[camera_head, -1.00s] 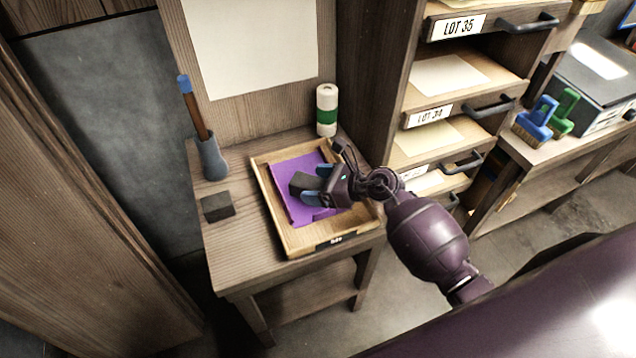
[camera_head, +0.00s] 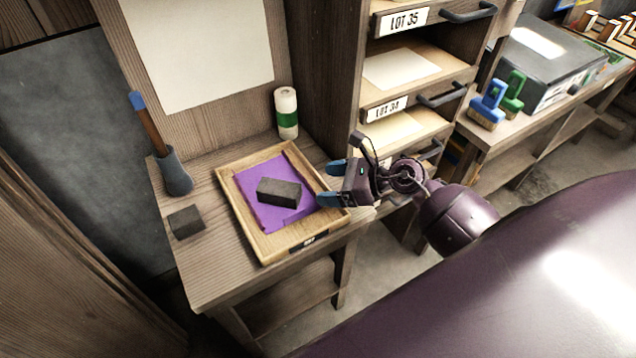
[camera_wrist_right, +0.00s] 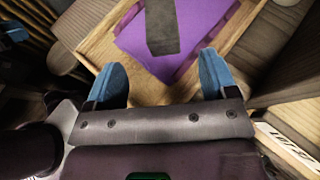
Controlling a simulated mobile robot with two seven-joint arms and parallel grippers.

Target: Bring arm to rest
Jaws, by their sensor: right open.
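My right gripper (camera_head: 334,184) is open and empty, with blue fingertips, just right of the wooden tray's right rim in the head view. In the right wrist view its two blue fingers (camera_wrist_right: 164,80) stand apart with nothing between them. A dark grey block (camera_head: 279,192) lies on a purple sheet (camera_head: 250,186) inside the wooden tray (camera_head: 236,222). The block (camera_wrist_right: 162,25) and the purple sheet (camera_wrist_right: 200,20) also show ahead of the fingers in the right wrist view. My left gripper is not in view.
A second dark block (camera_head: 185,221), a grey holder (camera_head: 173,172) with a blue-tipped stick, and a white-and-green roll (camera_head: 287,112) stand on the small table (camera_head: 215,277). A drawer rack (camera_head: 420,75) is close behind my right gripper.

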